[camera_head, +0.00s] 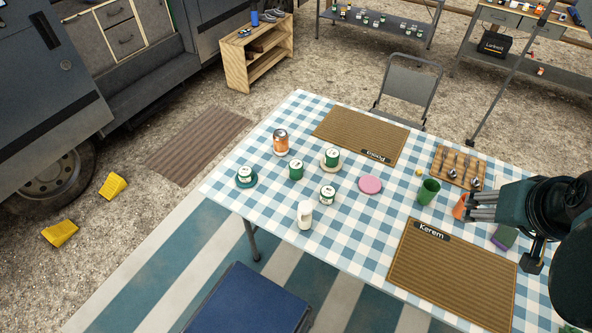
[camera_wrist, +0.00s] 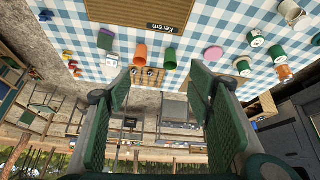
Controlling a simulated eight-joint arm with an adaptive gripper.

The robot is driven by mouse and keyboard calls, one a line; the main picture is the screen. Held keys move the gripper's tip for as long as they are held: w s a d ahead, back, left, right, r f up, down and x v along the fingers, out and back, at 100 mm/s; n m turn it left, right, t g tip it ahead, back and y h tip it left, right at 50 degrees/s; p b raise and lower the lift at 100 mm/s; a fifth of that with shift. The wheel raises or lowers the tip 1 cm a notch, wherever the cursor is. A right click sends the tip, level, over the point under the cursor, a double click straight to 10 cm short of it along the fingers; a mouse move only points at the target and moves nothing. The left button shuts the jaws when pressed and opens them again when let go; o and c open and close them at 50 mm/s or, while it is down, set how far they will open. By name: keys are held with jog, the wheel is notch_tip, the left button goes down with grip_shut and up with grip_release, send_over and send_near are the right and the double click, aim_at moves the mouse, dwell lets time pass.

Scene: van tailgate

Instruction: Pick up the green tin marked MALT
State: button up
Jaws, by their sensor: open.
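Several small green-and-white tins stand on the checked table: a mostly green tin (camera_head: 296,171) in the middle, a green tin (camera_head: 332,158) on a beige saucer, a tin (camera_head: 245,175) on a teal saucer (camera_head: 245,184) at the left, and a whiter tin (camera_head: 327,195) nearer the front. Their lettering is too small to read, so I cannot tell which says MALT. Tins also show at the right of the wrist view, one green (camera_wrist: 276,53) and one whiter (camera_wrist: 257,39). My gripper (camera_head: 471,206) is open and empty at the table's right side, well away from the tins.
A white mug (camera_head: 305,215), orange can (camera_head: 281,143) and pink disc (camera_head: 370,185) stand near the tins. Two brown mats (camera_head: 361,134) (camera_head: 452,277) lie flat.

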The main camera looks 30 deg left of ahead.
jog(key=w+a+n+g, duration=0.2)
jog(key=w+a+n, duration=0.2)
jog(key=w+a, duration=0.75)
jog(key=n+g+p, duration=0.1)
jog(key=n+g, duration=0.3)
jog(key=n, duration=0.6)
send_over(296, 164)
jog(key=shift+h, duration=0.3)
jog(key=f, duration=2.7)
jog(key=shift+w+d+f, duration=0.15)
jog(key=shift+d+f, duration=0.1)
jog(key=shift+d, duration=0.15)
jog(key=shift+s+a+f, duration=0.2)
jog(key=shift+a+f, duration=0.2)
jog(key=shift+f, duration=0.05)
jog(key=shift+f, duration=0.15)
jog(key=shift+f, duration=1.15)
jog(key=shift+f, duration=0.15)
jog(key=shift+f+b, duration=0.65)
jog(key=shift+f, duration=1.8)
